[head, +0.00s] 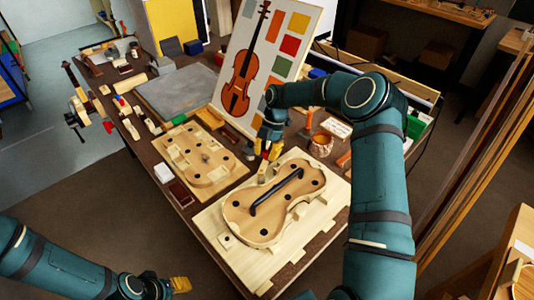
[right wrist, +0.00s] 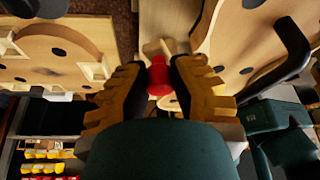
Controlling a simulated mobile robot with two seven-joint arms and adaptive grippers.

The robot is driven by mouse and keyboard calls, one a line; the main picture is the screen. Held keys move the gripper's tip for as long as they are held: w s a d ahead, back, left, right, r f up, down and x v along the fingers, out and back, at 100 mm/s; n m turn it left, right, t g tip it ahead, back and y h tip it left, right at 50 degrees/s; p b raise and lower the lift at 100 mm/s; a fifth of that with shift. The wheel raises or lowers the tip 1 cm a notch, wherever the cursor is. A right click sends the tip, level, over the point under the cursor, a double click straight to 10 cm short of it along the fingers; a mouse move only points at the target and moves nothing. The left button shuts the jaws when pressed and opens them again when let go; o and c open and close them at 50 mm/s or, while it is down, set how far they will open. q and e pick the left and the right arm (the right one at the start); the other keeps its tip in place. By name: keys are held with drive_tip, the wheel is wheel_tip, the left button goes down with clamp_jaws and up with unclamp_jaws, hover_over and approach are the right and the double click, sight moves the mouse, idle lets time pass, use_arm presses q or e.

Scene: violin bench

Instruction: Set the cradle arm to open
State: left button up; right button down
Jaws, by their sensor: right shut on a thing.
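A pale wooden violin-shaped cradle (head: 290,218) with dark round holes lies on a light board (head: 227,240) on the bench. A black curved arm (head: 277,192) lies slantwise across the cradle. The black arm also shows at the right of the right wrist view (right wrist: 285,72). What the knob joins is mostly hidden. My left gripper (head: 180,284) is low at the left, clear of the bench; its fingers are unclear.
A second violin-shaped form (head: 197,157) lies to the left. Behind stands a board with a violin picture (head: 268,60). A small round pot (head: 321,144) and tools stand close to the right gripper. A grey mat (head: 178,90) lies at the back left.

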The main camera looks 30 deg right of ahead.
drive_tip(key=shift+s+a+f, duration=0.15)
drive_tip(key=shift+a+f, duration=0.05)
drive_tip(key=shift+a, duration=0.05)
drive_tip(key=c, duration=0.8)
unclamp_jaws()
drive_tip(key=shift+o, duration=0.2)
drive_tip(key=shift+r, duration=0.1)
drive_tip(key=shift+d+r, duration=0.1)
drive_tip(key=shift+d, duration=0.05)
drive_tip(key=shift+d+r, duration=0.1)
drive_tip(key=shift+r, duration=0.15)
drive_tip(key=v, duration=1.1)
drive_tip(key=shift+w, duration=0.25)
drive_tip(key=shift+r, duration=0.1)
